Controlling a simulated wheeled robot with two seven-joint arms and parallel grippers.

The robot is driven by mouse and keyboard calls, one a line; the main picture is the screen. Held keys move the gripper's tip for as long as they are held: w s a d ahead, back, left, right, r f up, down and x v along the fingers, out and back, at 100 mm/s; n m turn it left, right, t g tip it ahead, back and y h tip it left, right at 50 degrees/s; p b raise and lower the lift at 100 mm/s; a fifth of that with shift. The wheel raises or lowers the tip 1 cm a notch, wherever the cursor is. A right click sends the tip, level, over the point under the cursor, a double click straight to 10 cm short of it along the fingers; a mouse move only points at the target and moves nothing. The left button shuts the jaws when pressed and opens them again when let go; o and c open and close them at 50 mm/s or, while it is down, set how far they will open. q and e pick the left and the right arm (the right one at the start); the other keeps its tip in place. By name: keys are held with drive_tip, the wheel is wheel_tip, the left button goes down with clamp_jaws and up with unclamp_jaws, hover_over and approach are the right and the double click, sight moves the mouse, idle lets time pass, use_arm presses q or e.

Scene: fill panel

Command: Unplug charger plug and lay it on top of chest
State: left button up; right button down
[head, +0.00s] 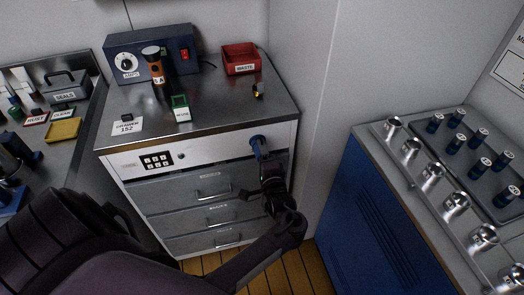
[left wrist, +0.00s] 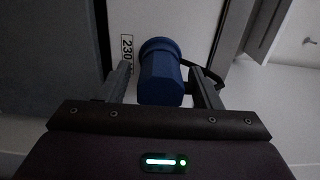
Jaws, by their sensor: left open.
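The blue charger plug (head: 258,146) sits at the right end of the white front panel of the chest (head: 224,115). It also shows in the left wrist view (left wrist: 161,75), beside a label reading 230. My left gripper (head: 264,163) is at the plug, in front of the chest. In the left wrist view my left gripper (left wrist: 162,90) is open, with one finger on each side of the plug. A dark cable runs off to the right of the plug. My right gripper does not show.
A blue cabinet (head: 375,215) stands to the right.

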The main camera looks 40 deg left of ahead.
use_arm(q)
drive_tip(key=shift+c, duration=0.5)
clamp_jaws()
drive_tip(key=shift+s+d+p, duration=0.25)
drive_tip(key=shift+d+p, duration=0.05)
drive_tip(key=shift+s+d, duration=0.4)
drive_tip(key=shift+d, duration=0.05)
drive_tip(key=shift+p+v, duration=0.95)
drive_tip(key=shift+v, duration=1.05)
drive_tip(key=s+a+r+m+t+h, duration=0.1)
drive_tip(key=s+r+m+t+h, duration=0.3)
drive_tip(key=r, duration=0.2)
drive_tip(key=s+d+r+m+t+h, duration=0.2)
drive_tip(key=s+d+r+m+h, duration=0.4)
drive_tip(key=d, duration=0.5)
wheel_tip(320, 180, up, 4)
drive_tip(key=s+h, duration=0.2)
drive_tip(key=h, duration=0.1)
drive_tip(key=shift+d+h, duration=0.35)
drive_tip(key=shift+h, duration=0.05)
